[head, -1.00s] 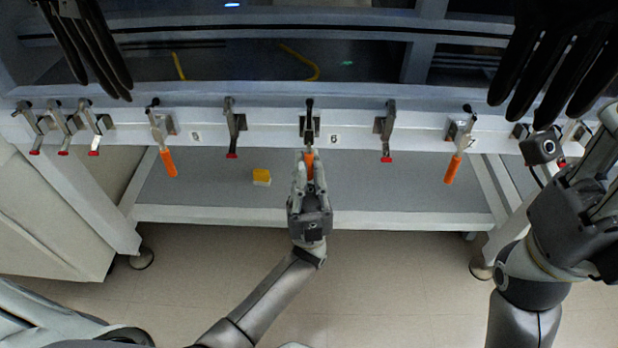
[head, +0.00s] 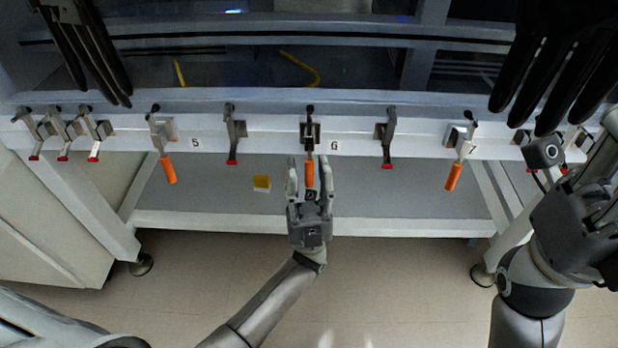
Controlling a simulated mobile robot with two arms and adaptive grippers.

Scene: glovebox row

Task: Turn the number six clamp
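The number six clamp (head: 310,132) is mounted on the white rail beside the label 6 (head: 334,146). Its orange handle (head: 309,174) hangs straight down. My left gripper (head: 309,172) is below the rail with its fingers spread, one on each side of the orange handle. A gap shows between each finger and the handle. My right gripper (head: 575,205) is at the right edge, in front of the rail's right end; its fingers are not clear enough to tell their state.
Clamps with orange handles stand at label 5 (head: 167,168) and label 7 (head: 454,176). Red-tipped clamps (head: 234,135) (head: 387,137) flank clamp six. Black gloves (head: 85,50) (head: 555,65) hang at both upper corners. A yellow block (head: 261,184) lies on the shelf below.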

